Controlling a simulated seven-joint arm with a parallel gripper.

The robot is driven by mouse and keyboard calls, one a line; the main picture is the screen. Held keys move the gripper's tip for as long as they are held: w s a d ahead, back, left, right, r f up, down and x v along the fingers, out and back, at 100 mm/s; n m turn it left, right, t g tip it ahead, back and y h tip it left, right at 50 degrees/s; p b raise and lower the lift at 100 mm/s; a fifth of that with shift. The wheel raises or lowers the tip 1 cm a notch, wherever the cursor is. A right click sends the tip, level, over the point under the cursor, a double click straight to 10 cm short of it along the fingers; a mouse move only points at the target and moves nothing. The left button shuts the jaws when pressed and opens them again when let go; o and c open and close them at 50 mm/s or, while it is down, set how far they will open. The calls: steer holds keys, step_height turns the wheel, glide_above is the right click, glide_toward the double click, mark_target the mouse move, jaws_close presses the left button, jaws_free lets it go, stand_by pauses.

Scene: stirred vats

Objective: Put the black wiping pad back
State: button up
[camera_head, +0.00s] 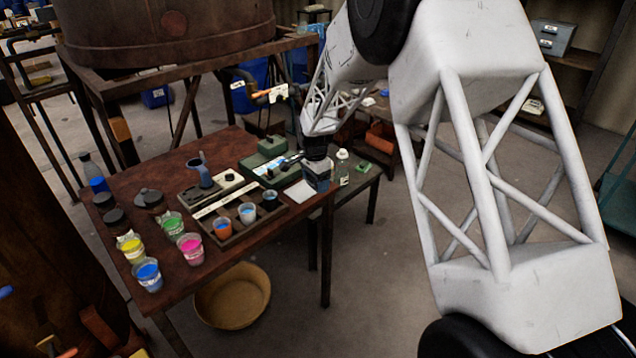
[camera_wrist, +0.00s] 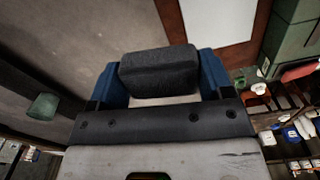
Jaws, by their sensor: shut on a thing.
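The black wiping pad (camera_wrist: 160,72) is a dark, rounded block, seen in the wrist view between the two blue fingers of my gripper (camera_wrist: 160,82). My gripper is shut on it, with a finger at each end. In the head view my gripper (camera_head: 318,180) hangs at the right edge of the brown table (camera_head: 130,190), beside a flat white sheet (camera_head: 297,193). I cannot make out the pad clearly in the head view. The white sheet also shows in the wrist view (camera_wrist: 219,22), beyond the pad and to its right.
Cups of coloured liquid, dark jars and a tray (camera_head: 240,238) of cups crowd the table's left and middle. A green device (camera_head: 270,165) stands behind the sheet. A white-capped bottle (camera_head: 342,166) stands just right of my gripper. A tan basin (camera_head: 233,295) lies on the floor.

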steer(key=s+d+f+n, duration=0.1)
steer(key=s+d, duration=0.2)
steer(key=s, duration=0.1)
steer(key=shift+s+d+f+n, duration=0.3)
steer(key=shift+d+n, duration=0.05)
steer(key=shift+n, duration=0.05)
steer(key=w+a, duration=0.1)
steer(key=w, duration=0.4)
steer(key=w+a+f, duration=0.1)
steer(key=w, duration=0.4)
steer(key=w+a, duration=0.1)
steer(key=w, duration=0.4)
steer(key=shift+w+f, duration=0.2)
steer(key=shift+w, duration=0.2)
steer(key=shift+f, duration=0.1)
steer(key=shift+f, duration=1.65)
steer(key=shift+f, duration=0.15)
steer(key=o, duration=1)
steer(key=shift+c, duration=0.2)
